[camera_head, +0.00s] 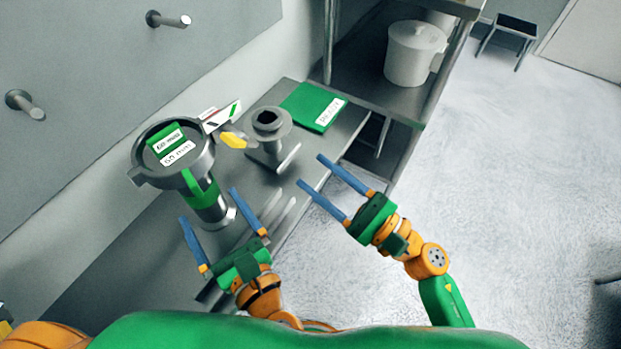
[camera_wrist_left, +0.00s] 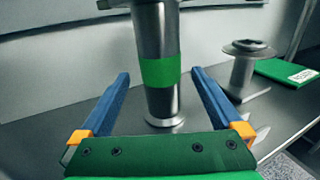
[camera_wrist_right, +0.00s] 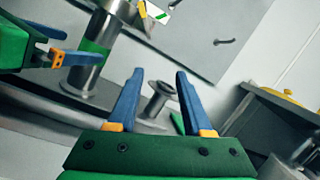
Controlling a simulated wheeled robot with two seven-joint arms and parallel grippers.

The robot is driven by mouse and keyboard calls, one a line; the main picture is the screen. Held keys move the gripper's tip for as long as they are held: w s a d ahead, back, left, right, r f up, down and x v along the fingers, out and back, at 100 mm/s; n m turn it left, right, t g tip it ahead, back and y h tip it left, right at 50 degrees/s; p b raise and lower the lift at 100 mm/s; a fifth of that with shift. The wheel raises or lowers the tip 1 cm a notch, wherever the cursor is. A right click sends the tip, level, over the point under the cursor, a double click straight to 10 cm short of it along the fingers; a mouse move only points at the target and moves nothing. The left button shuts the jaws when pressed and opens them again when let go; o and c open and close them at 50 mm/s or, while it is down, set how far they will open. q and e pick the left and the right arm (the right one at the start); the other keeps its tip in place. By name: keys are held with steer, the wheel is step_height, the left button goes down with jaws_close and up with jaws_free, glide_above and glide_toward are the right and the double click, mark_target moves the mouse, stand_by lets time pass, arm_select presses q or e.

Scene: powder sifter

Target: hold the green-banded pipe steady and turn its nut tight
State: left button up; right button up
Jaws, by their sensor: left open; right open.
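The green-banded pipe (camera_head: 207,207) stands upright on the grey bench at left. It is a metal tube with a green band, under a wide round top collar (camera_head: 145,172). It also shows in the left wrist view (camera_wrist_left: 158,40) and the right wrist view (camera_wrist_right: 84,74). A yellow-ended part (camera_head: 234,140) sticks out right of the collar; I cannot tell which part is the nut. My left gripper (camera_head: 207,205) is open, its blue fingers pointing at the pipe and on either side of it in the left wrist view. My right gripper (camera_head: 310,170) is open and empty, to the right, apart from the pipe.
A smaller flanged metal stand (camera_head: 269,142) is right of the pipe, near a green labelled plate (camera_head: 312,106) on the bench (camera_head: 113,258). A shelf at the back holds a white pot (camera_head: 414,54). Pegs (camera_head: 168,20) jut from the wall.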

mark_target(237, 138)
arm_select(q)
steer(key=shift+w, duration=0.1)
steer(key=x, duration=0.7)
steer(key=shift+c, duration=0.9)
jaws_close()
arm_select(e)
steer(key=s+r+n+g, duration=0.1)
steer(key=n, duration=0.1)
steer(key=s+a+r+n+y, duration=0.1)
steer(key=n, duration=0.1)
steer(key=s+r+n+g+y, duration=0.1)
steer(key=n, duration=0.1)
steer(key=shift+a+n+g, duration=0.3)
steer(key=shift+a, duration=0.05)
steer(key=c, duration=0.7)
steer(key=shift+r+n, duration=0.2)
steer(key=shift+n, duration=0.3)
jaws_close()
steer(key=w+d+r+n+g+h, duration=0.1)
steer(key=w+d+r+n+h, duration=0.2)
steer(key=n, duration=0.5)
steer(key=w+r+n+g+h, duration=0.1)
steer(key=r+n+h, duration=0.1)
steer(key=r+n, duration=0.4)
steer(key=w+a+f+n, duration=0.1)
steer(key=w+a+f, duration=0.1)
steer(key=a+f, duration=0.3)
steer(key=shift+a+f+t, duration=0.3)
steer(key=shift+a+f, duration=0.05)
steer(key=shift+a, duration=2.05)
